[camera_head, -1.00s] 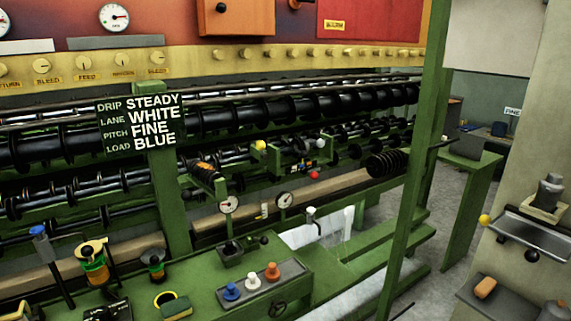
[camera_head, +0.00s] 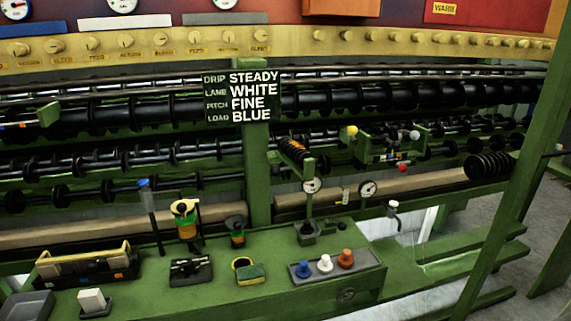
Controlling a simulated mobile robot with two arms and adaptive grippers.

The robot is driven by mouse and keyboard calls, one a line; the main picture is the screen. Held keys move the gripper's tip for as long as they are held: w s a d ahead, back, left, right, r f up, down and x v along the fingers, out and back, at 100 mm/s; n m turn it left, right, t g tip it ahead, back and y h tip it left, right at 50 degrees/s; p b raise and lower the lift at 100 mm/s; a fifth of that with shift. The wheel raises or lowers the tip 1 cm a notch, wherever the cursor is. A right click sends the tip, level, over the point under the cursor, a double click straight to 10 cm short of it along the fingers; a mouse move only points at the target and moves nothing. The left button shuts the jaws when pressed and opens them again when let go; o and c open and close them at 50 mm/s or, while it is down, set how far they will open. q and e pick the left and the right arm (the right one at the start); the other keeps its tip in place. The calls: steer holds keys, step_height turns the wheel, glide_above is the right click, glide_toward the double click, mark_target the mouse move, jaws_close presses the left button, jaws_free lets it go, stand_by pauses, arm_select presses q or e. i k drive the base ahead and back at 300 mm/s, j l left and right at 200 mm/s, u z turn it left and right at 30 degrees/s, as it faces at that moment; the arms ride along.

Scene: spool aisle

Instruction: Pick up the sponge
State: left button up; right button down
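A small block with a green top and yellowish side, which looks like a sponge (camera_head: 251,274), lies on the green bench (camera_head: 215,293) at its front middle. A white block (camera_head: 92,300) stands on a small dark base at the bench's left end. Neither of my grippers is in view.
A tray (camera_head: 335,271) with blue, white and orange knobs lies right of the sponge. A black fixture (camera_head: 190,270) is to its left. Spools (camera_head: 186,218) and a blue-topped post (camera_head: 147,205) stand behind. A green upright (camera_head: 515,175) rises at the right.

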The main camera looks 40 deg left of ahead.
mark_target(248, 276)
steer(key=u, duration=1.35)
